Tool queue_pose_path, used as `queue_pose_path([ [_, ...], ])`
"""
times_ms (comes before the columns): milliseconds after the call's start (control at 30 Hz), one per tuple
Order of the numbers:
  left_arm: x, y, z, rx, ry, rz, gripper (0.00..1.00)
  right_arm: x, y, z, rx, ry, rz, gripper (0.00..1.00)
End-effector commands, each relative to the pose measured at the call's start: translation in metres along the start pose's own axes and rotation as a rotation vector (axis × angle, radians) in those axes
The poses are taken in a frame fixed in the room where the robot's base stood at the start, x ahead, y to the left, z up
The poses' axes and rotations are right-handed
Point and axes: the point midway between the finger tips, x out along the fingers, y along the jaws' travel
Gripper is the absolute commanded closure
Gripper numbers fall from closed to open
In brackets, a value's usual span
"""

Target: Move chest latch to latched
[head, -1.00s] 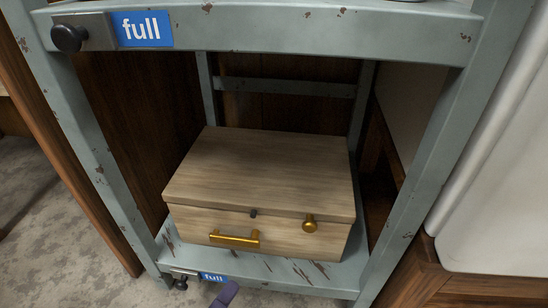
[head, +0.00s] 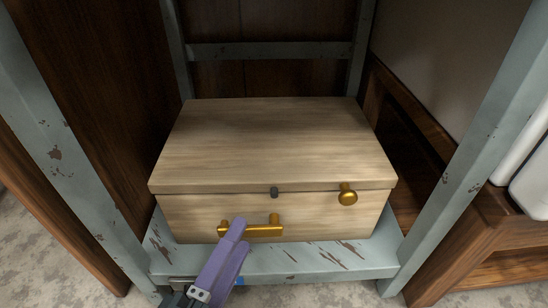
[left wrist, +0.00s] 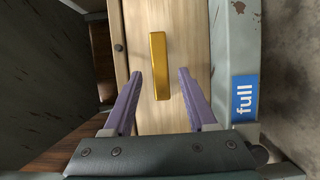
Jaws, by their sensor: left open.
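A light wooden chest (head: 275,145) with its lid down sits on the lower shelf in the head view. Its front has a gold bar handle (head: 262,231), a gold round knob (head: 347,195) and a small dark peg (head: 274,192) at the lid seam. Which of these is the latch I cannot tell for certain. My left gripper (head: 240,235), with purple fingers, is open in front of the handle's left part. In the left wrist view the handle (left wrist: 159,66) appears between the spread fingers, apart from both. The dark peg (left wrist: 118,47) lies left of them there. My right gripper is not in view.
The worn grey-green rack's posts (head: 55,150) flank the chest. A wooden cabinet (head: 490,240) stands at the right.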

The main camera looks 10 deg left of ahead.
Motion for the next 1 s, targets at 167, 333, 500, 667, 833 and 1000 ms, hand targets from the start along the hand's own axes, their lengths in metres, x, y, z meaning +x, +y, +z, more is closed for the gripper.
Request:
queue_pose_path([
  [167,0.0091,0.0000,0.0003,-0.001,0.000,0.000,0.43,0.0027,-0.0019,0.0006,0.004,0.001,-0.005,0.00],
  [333,0.0092,0.0002,0.0004,0.000,0.000,-0.001,0.43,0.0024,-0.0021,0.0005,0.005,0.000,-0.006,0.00],
  [500,0.0089,0.0001,0.0004,0.000,0.000,-0.001,0.57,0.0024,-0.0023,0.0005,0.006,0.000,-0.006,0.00],
  [667,0.0088,0.0000,0.0004,0.000,0.000,-0.001,0.75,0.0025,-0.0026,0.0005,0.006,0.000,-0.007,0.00],
  [833,0.0087,0.0000,0.0005,0.000,-0.001,-0.001,0.94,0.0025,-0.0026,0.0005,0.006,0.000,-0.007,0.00],
  [1000,0.0087,0.0000,0.0008,0.000,-0.001,-0.001,1.00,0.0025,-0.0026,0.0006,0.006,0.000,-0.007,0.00],
])
